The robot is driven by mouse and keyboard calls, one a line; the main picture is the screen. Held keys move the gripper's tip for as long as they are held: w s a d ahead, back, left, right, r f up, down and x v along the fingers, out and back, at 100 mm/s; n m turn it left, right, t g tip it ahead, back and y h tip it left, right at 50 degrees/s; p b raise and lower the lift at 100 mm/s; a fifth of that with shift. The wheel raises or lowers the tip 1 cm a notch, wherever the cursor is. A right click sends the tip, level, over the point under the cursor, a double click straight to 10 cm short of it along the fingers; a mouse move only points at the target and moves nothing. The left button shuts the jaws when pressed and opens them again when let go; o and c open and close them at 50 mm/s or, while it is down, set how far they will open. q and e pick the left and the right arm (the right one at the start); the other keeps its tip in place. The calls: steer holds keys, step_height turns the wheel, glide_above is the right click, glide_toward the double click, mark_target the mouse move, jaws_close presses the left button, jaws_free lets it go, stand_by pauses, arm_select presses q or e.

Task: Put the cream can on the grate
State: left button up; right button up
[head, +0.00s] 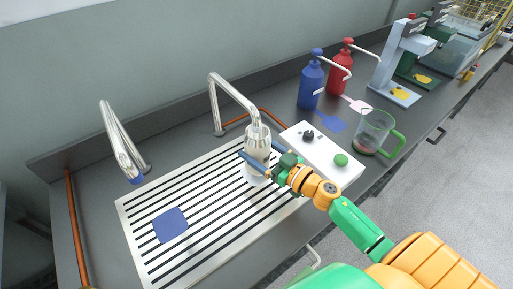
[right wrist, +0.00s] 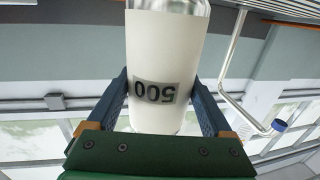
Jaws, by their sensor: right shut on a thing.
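A cream can (head: 258,146) with a paler, glassy-looking top is held upright over the right part of the slotted metal grate (head: 188,198). My right gripper (head: 265,156) is shut around its body, one blue finger on each side. In the right wrist view the can (right wrist: 160,52) fills the middle between the fingers, with "500" upside down on its label. A pale round patch shows on the grate just under the can. I cannot tell whether the can touches it. My left gripper is not in view.
A blue square (head: 170,225) lies on the grate's left. Two bent spouts (head: 118,142) (head: 232,90) stand behind. Right of the grate are a white panel with two knobs (head: 322,152), a green-handled jug (head: 373,131), blue (head: 311,85) and red (head: 340,73) pump bottles.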

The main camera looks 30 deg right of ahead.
steer(key=shift+w+f, duration=0.25)
steer(key=shift+f, duration=0.15)
steer(key=shift+a, duration=0.1)
steer(key=shift+s+f+b, duration=0.15)
steer(key=shift+f+b, duration=0.4)
steer(key=o, duration=1.3)
